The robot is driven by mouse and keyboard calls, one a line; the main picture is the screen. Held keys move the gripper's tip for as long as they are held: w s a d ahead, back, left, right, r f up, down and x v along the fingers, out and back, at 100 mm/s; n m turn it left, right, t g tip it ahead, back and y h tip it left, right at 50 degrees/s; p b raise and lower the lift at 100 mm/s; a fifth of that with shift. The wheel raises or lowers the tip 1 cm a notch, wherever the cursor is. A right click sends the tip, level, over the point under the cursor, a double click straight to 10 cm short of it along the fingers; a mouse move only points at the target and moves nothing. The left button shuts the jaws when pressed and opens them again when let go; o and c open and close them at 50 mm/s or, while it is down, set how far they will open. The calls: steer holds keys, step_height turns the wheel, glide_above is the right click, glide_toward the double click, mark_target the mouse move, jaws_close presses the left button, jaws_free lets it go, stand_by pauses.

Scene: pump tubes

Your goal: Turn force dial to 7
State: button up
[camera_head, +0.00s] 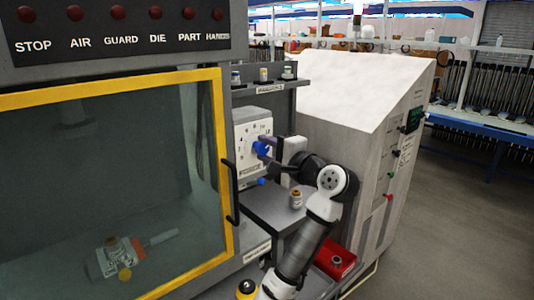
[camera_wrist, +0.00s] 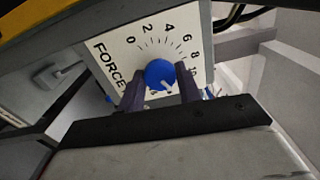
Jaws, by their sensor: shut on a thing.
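The blue force dial (camera_wrist: 158,71) sits on a white scale plate (camera_wrist: 112,40) marked FORCE, with numbers from 0 to 10. The plate looks tilted in the wrist view. A small white mark shows on the dial's lower right side; I cannot tell which number it stands for. My gripper (camera_wrist: 159,76) is shut on the dial, one dark finger on each side. In the head view the dial (camera_head: 260,148) is partly covered by my gripper (camera_head: 266,150), and the plate (camera_head: 244,129) stands upright on the machine.
A guard door with a yellow frame (camera_head: 221,150) and black handle (camera_head: 232,192) is close on the left. A shelf (camera_head: 262,88) with small jars is above the plate. Below are a jar (camera_head: 296,199) on a grey ledge and a red bin (camera_head: 335,262). A grey cabinet (camera_head: 345,120) stands behind my arm.

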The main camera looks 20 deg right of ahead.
steer(key=n+b, duration=0.1)
steer(key=n, duration=0.2)
steer(key=shift+f+n+b, duration=0.2)
steer(key=shift+n+b, duration=0.2)
steer(key=n+b, duration=0.2)
steer(key=n, duration=0.2)
steer(key=n+b, duration=0.3)
steer(key=n, duration=0.2)
steer(key=shift+n, duration=0.3)
steer(key=shift+r+n+b, duration=0.15)
steer(key=shift+n+b, duration=0.4)
steer(key=shift+n, duration=0.55)
steer(key=o, duration=0.9)
steer(key=shift+o, duration=0.2)
